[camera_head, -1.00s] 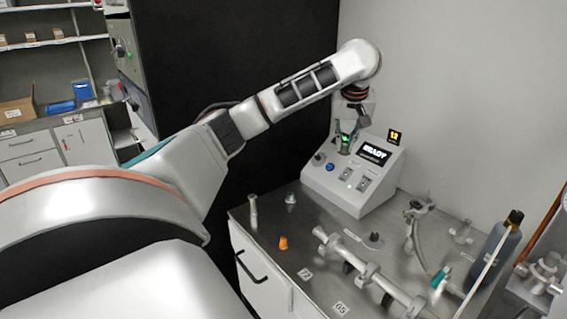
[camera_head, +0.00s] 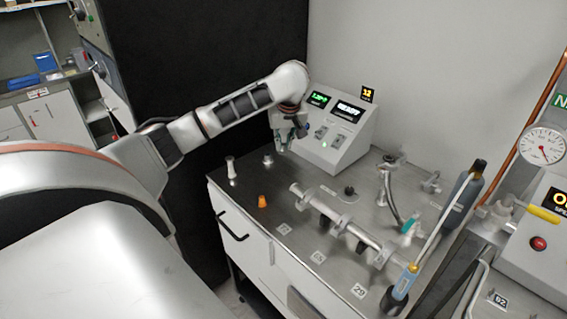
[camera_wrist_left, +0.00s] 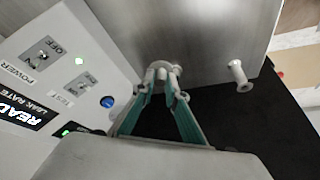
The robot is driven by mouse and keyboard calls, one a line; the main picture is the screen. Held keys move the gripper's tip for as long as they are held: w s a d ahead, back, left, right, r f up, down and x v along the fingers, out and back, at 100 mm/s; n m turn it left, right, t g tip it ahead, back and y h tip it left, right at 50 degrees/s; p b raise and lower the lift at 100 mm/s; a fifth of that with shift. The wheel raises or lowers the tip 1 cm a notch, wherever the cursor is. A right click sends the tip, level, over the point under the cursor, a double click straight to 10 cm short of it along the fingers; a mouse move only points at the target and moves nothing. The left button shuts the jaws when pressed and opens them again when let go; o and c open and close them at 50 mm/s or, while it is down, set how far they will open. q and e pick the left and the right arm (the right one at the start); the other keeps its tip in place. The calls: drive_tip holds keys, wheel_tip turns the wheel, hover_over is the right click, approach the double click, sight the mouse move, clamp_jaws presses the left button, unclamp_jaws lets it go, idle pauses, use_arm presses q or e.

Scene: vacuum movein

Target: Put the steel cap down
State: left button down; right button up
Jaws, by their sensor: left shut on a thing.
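My left gripper (camera_head: 284,142) hangs in front of the left side of the console, above the steel bench top (camera_head: 330,185). In the left wrist view the teal fingers of this gripper (camera_wrist_left: 165,98) converge on a small round steel piece, which I take as the steel cap (camera_wrist_left: 163,72). The fingertips partly hide it, and I cannot tell the cap from any fitting behind it. In the head view the cap is too small to make out. A short steel fitting (camera_head: 268,160) stands on the bench just left of the gripper. My right gripper is not in view.
A flanged steel tube (camera_head: 231,168) stands upright at the bench's left edge. An orange piece (camera_head: 262,201) is nearby. The console (camera_head: 345,135) stands behind, and a clamped steel pipe line (camera_head: 345,222) crosses the front.

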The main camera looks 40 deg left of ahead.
use_arm(q)
drive_tip(key=shift+f, duration=3.9)
drive_tip(key=shift+f, duration=0.1)
drive_tip(key=c, duration=2)
unclamp_jaws()
drive_tip(key=shift+v, duration=6.1)
